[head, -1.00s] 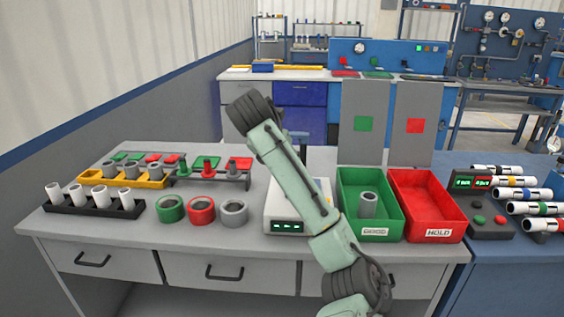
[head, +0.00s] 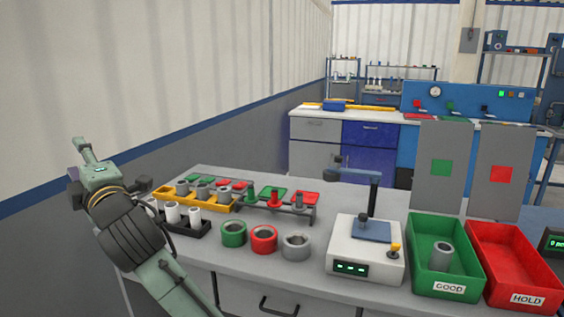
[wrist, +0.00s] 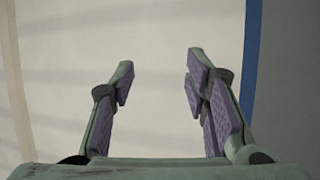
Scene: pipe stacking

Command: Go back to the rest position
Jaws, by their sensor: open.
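In the head view my arm rises at the left, bent at a dark joint, and the gripper end (head: 80,158) is at the far left, above and left of the workbench. It touches nothing that I can see. The finger gap is not clear in the head view. A grey pipe (head: 440,257) stands upright in the green GOOD bin (head: 468,290).
The workbench (head: 330,205) holds a black rack with white pipes (head: 195,215), a yellow rack (head: 160,193), a peg rack (head: 300,212), green, red and grey rings (head: 264,240), a test device (head: 350,250) and the red HOLD bin (head: 545,300). The wall (head: 150,60) stands at left.

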